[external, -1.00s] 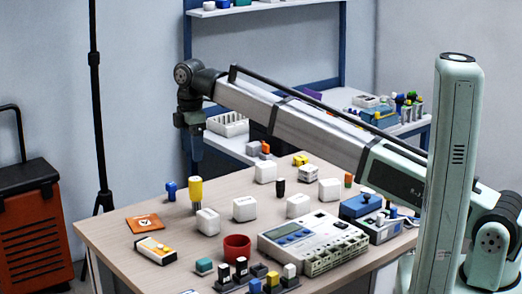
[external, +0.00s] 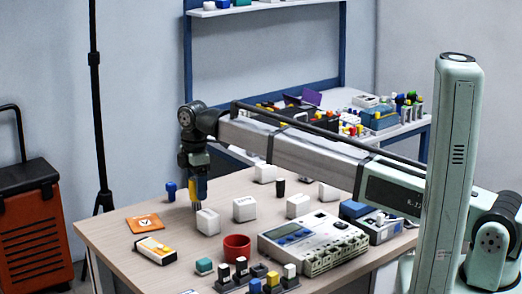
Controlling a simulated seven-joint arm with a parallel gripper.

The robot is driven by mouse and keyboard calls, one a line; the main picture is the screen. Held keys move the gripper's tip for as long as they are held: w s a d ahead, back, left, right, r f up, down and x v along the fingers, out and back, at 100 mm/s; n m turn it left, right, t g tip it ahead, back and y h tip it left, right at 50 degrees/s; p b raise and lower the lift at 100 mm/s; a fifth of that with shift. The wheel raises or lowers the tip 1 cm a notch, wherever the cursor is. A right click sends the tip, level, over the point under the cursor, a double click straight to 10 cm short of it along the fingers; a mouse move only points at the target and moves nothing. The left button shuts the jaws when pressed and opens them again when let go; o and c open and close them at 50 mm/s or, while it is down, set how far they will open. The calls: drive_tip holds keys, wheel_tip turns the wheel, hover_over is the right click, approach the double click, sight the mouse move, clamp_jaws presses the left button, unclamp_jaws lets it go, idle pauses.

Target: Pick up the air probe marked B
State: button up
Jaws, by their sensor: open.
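My gripper (external: 197,188) points down over the left part of the table, lowered at the yellow-topped probe (external: 191,189). Its jaws are open. The gripper covers much of this probe; a strip of yellow and part of its grey lower end show. I cannot tell whether the fingers touch it. Several white box-shaped units stand nearby, such as one just in front (external: 208,222) and one to the right (external: 244,209). The letter B cannot be read on any of them or on the probe at this size.
A blue piece (external: 170,191) stands close left of the gripper. An orange card (external: 145,223), a yellow-and-white device (external: 155,250), a red cup (external: 237,247) and a large white instrument (external: 312,242) lie around the table. The table's left corner (external: 95,228) is bare.

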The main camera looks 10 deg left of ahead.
drive_tip(key=shift+f, duration=0.8)
drive_tip(key=shift+c, duration=0.4)
drive_tip(key=c, duration=1.1)
